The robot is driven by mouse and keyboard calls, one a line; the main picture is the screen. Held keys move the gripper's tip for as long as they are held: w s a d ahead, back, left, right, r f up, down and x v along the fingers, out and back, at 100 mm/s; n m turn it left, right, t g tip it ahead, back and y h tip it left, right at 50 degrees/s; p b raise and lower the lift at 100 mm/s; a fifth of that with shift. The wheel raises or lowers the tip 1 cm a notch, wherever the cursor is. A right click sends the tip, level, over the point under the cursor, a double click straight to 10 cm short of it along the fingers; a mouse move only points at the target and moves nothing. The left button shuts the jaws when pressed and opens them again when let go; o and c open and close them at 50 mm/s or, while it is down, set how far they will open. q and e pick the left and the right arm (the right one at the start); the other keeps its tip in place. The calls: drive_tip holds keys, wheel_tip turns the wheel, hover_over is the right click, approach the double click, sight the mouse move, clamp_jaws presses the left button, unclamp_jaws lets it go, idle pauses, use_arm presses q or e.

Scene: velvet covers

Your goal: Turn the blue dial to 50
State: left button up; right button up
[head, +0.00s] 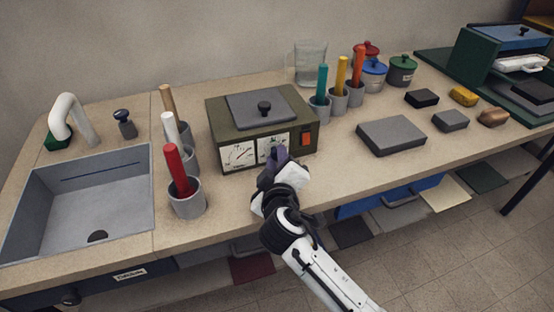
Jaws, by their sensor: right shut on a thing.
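An olive-green box (214,125) with a grey lid and black knob stands on the counter. Its front has two white scale panels and an orange-red switch (306,139). The left panel (239,156) shows a printed scale with a dark pointer. My right gripper (279,158) is at the right panel (265,146) and covers much of it. It is shut on the blue dial there, which is largely hidden behind the fingers. I cannot read the dial's setting. My left gripper is not in view.
Grey cups with red, white and tan sticks (187,203) stand left of the box, beside a sink (90,205). More cups with teal, yellow and orange sticks (320,108) stand to its right. A grey block (391,134) lies farther right, with clear counter before it.

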idle(0.4)
drive_tip(key=o, duration=1.1)
drive_tip(key=shift+c, duration=0.2)
drive_tip(key=shift+s, duration=0.1)
